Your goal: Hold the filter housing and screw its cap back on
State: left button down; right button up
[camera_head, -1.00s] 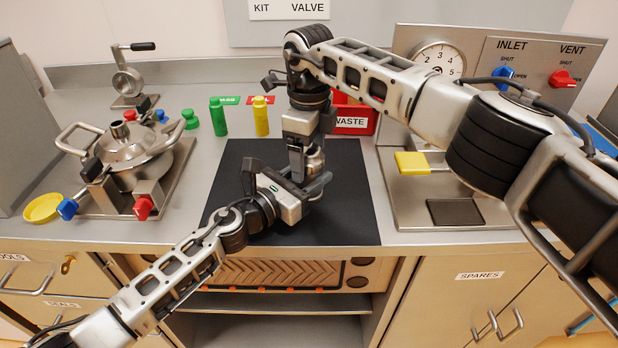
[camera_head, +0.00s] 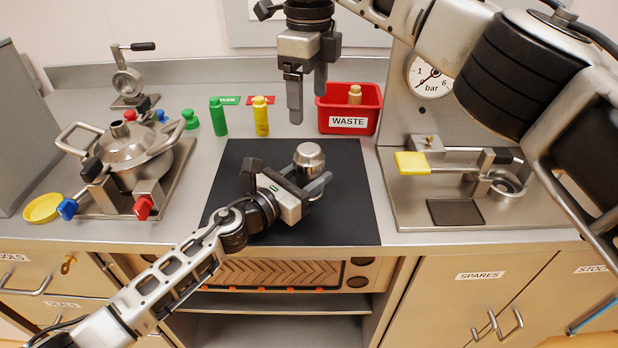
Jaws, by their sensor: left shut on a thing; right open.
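The filter housing (camera_head: 309,160), a small steel body, stands above the black mat, and my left gripper (camera_head: 312,188) is shut on it. A rounded, shiny steel top shows at its upper end; I take this to be the cap, but I cannot see a seam or tell how tightly it sits. The lower part of the housing is hidden by my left gripper's fingers. My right gripper (camera_head: 307,102) is open, high above and apart from the housing, with its fingers pointing down and nothing visible between them.
The black mat (camera_head: 352,225) is otherwise clear. Behind it stand a green bottle (camera_head: 218,117), a yellow bottle (camera_head: 261,117) and a red WASTE bin (camera_head: 372,112) holding a tan bottle (camera_head: 354,95).

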pick_arm(q)
jog(key=c, duration=0.6)
grip_release()
jog(key=shift+c, duration=0.2)
jog(key=shift+a, duration=0.1)
jog(key=b+v, duration=0.2)
jog(key=v, duration=1.3)
jog(key=shift+s+f, duration=0.1)
jog(key=shift+s, duration=0.05)
pick_arm(e)
notch_tip(320, 180, down, 2)
jog(key=shift+f, duration=0.2)
pick_arm(q)
jog(key=shift+s+a, duration=0.2)
jog(key=shift+s, duration=0.1)
pick_arm(e)
jog(key=shift+f, duration=0.1)
